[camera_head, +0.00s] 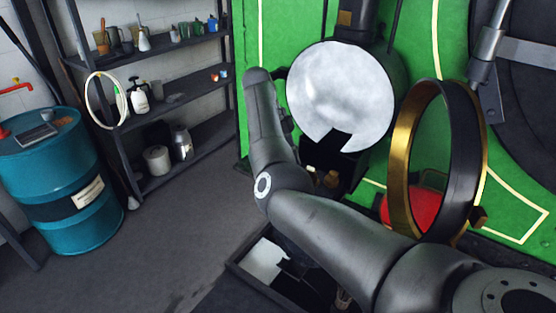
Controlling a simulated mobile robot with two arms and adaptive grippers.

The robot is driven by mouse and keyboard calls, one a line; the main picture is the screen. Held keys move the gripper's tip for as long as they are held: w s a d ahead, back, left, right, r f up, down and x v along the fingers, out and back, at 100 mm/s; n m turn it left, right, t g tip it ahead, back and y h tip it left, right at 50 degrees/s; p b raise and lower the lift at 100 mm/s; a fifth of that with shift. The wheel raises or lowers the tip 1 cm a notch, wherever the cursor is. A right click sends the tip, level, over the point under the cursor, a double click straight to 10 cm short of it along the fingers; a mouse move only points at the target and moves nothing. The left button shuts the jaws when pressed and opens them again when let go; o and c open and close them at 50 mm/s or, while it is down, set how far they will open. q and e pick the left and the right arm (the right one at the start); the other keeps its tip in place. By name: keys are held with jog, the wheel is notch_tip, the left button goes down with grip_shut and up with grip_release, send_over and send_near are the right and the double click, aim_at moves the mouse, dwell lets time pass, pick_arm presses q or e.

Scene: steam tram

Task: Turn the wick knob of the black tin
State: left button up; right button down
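In the head view, a dark opening (327,158) lies under the notch of a round silver reflector (342,97). A small brass-coloured part (331,179) shows low in this shadow, partly behind my arm. I cannot tell whether it is the wick knob, and I cannot make out the black tin clearly in the dark there. My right arm crosses from the lower right, bends, and rises left of the reflector. Dark parts beside its upper end may belong to my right gripper, but no fingers can be made out. I do not see my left gripper.
A brass-rimmed black ring (403,165) stands open right of the reflector, before the green tram front (256,30). A red round thing (412,208) shows through it. A dark tray (237,268) is below my arm.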

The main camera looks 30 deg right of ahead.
jog(key=shift+s+f, duration=0.1)
jog(key=shift+f, duration=0.15)
dwell(0.3)
jog(key=c, duration=1.6)
grip_release()
jog(key=shift+d, duration=0.1)
jog(key=shift+o, duration=0.3)
jog(key=shift+d, duration=0.2)
jog(key=shift+r, duration=0.1)
jog(key=shift+a+r, duration=0.2)
jog(key=shift+r, duration=0.35)
notch_tip(320, 180, up, 9)
jog(key=w, duration=0.1)
jog(key=shift+d, duration=0.15)
